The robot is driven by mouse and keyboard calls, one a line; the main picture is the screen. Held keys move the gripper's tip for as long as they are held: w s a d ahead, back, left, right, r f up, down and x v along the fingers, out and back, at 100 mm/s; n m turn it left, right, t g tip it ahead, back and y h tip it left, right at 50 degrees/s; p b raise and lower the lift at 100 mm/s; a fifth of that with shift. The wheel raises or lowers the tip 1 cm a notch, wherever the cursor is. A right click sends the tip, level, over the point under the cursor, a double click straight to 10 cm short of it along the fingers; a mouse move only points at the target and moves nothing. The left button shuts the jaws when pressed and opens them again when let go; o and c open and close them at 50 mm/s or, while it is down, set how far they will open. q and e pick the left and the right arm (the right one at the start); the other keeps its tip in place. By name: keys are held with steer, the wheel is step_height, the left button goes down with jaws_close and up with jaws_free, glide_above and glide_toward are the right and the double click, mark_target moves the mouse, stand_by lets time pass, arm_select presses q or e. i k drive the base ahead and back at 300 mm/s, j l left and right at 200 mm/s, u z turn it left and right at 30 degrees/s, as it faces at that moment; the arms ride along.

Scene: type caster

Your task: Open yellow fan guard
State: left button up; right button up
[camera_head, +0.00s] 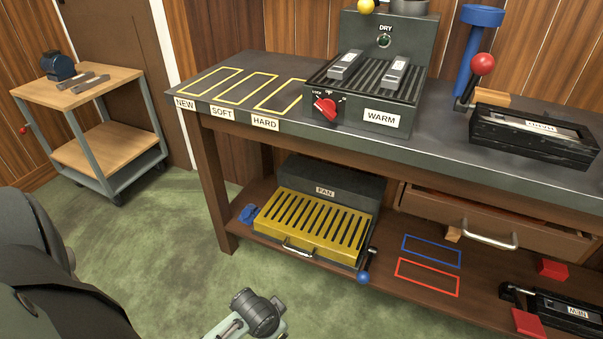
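The yellow slotted fan guard (311,222) lies on the front of the dark fan unit labelled FAN (336,180), on the lower shelf. It looks closed, lying flat over the unit. A metal handle (299,249) is on its front edge. A blue ball-ended lever (363,276) stands at its right front corner. One of my arms shows as a dark shape at the left edge. A grey metal piece, apparently part of an arm, shows at the bottom centre, apart from the guard. No gripper fingertips can be made out.
The workbench (240,115) overhangs the shelf (275,243). Its leg (213,185) stands left of the fan. A small blue object (250,214) lies beside the guard. A drawer (495,222) and blue and red outlines are to the right. Green floor in front is open.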

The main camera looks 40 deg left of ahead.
mark_target(334, 232)
steer(key=u, duration=1.1)
steer(key=j+z, duration=0.1)
